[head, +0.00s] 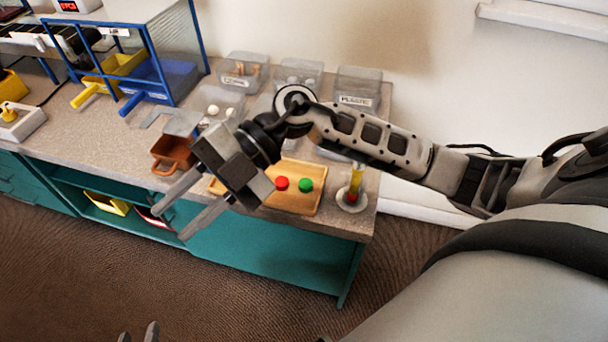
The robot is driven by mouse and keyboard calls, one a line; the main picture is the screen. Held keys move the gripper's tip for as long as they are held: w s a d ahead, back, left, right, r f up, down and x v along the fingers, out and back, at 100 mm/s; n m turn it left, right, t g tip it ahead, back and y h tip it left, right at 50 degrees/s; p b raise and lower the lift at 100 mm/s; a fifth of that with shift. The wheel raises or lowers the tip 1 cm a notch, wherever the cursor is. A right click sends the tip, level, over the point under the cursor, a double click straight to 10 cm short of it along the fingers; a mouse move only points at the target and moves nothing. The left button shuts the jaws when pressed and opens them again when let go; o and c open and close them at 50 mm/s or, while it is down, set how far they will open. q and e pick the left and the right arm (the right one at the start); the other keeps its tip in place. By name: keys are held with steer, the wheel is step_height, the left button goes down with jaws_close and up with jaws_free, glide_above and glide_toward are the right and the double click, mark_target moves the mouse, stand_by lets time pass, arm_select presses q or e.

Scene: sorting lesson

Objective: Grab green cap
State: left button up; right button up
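The green cap (306,185) lies on a wooden tray (300,205) near the counter's front right. A red cap (281,183) is just left of it on the same tray. My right gripper (168,226) is open and empty, above the counter's front edge and well left of the green cap. Its body hides the left part of the tray. My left gripper (138,333) shows only its fingertips at the bottom edge; they are apart with nothing between them, far below the counter.
A yellow tube (356,176) stands on a round base right of the tray. Several clear bins (357,86) line the back. A blue-framed rack (150,45) holds yellow and blue bins. Floor in front is clear.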

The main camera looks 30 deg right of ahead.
steer(key=w+d+f+h, duration=0.2)
steer(key=d+f+h, duration=0.2)
steer(key=d+h, duration=0.15)
steer(key=m+t+h+b, duration=0.1)
steer(key=m+t+h, duration=0.3)
steer(key=h, duration=0.6)
glide_toward(306, 181)
steer(key=f, duration=0.1)
steer(key=w+f+g+b, duration=0.1)
steer(key=shift+d+f+m+y, duration=0.15)
steer(key=shift+f+m+y, duration=0.1)
steer(key=shift+m, duration=0.15)
steer(key=shift+f, duration=2.95)
steer(key=c, duration=0.6)
steer(key=shift+c, duration=0.3)
